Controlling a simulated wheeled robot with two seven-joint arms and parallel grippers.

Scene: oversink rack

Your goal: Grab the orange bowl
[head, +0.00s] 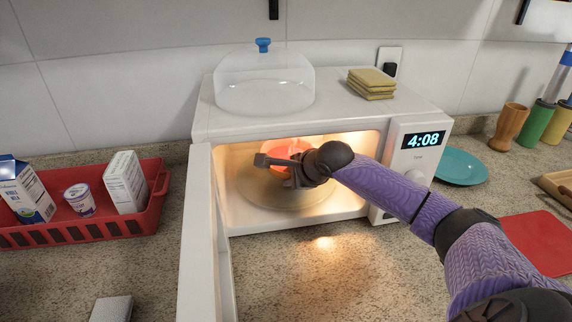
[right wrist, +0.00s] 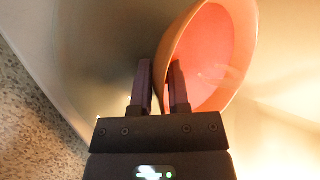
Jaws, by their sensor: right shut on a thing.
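The orange bowl (head: 288,149) is inside the open, lit microwave (head: 228,123), over the round turntable (head: 262,196). My right gripper (head: 279,163) reaches into the microwave from the right and partly hides the bowl. In the right wrist view the bowl (right wrist: 222,60) appears tilted by the camera angle, and the fingers of my right gripper (right wrist: 162,85) are on either side of its rim, one inside and one outside. The gripper is shut on the rim. I cannot tell whether the bowl rests on the turntable or is lifted. My left gripper is not in view.
The microwave door (head: 201,240) stands open at the left of the opening. A clear dome (head: 264,85) and yellow sponges (head: 371,83) sit on top. A red basket (head: 155,205) with cartons is at left; a teal plate (head: 460,167) is at right.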

